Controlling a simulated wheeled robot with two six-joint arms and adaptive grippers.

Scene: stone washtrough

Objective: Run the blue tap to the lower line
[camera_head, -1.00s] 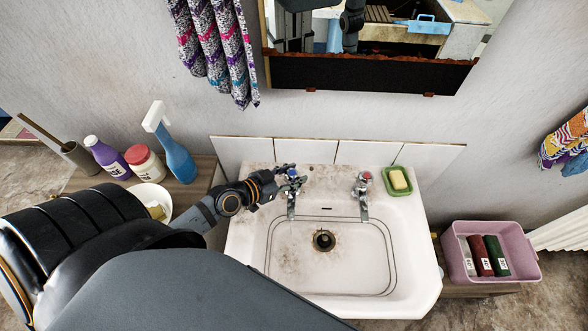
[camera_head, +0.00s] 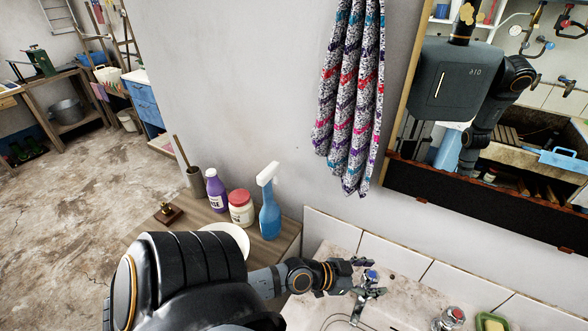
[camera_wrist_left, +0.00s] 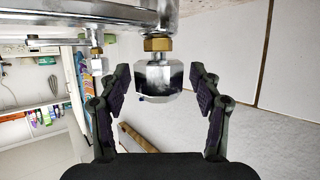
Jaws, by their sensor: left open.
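The blue tap (camera_head: 371,274) stands at the back left of the stained white washbasin (camera_head: 322,262) at the bottom of the head view. My left gripper (camera_head: 367,278) is open, with its fingers on either side of the tap's head. In the left wrist view, a faceted chrome knob (camera_wrist_left: 158,78) with a brass collar sits between the spread fingers of the left gripper (camera_wrist_left: 160,92), with gaps on both sides. Only a bit of the basin's lines shows, and the drain is out of frame. My right gripper is not in view.
The red tap (camera_head: 449,318) and a green soap dish (camera_head: 491,322) are to the right. A blue spray bottle (camera_head: 270,212), red-lidded jar (camera_head: 241,208), purple bottle (camera_head: 216,190) and white bowl (camera_head: 228,236) stand on a wooden shelf at left. A patterned towel (camera_head: 350,100) hangs beside the mirror (camera_head: 490,205).

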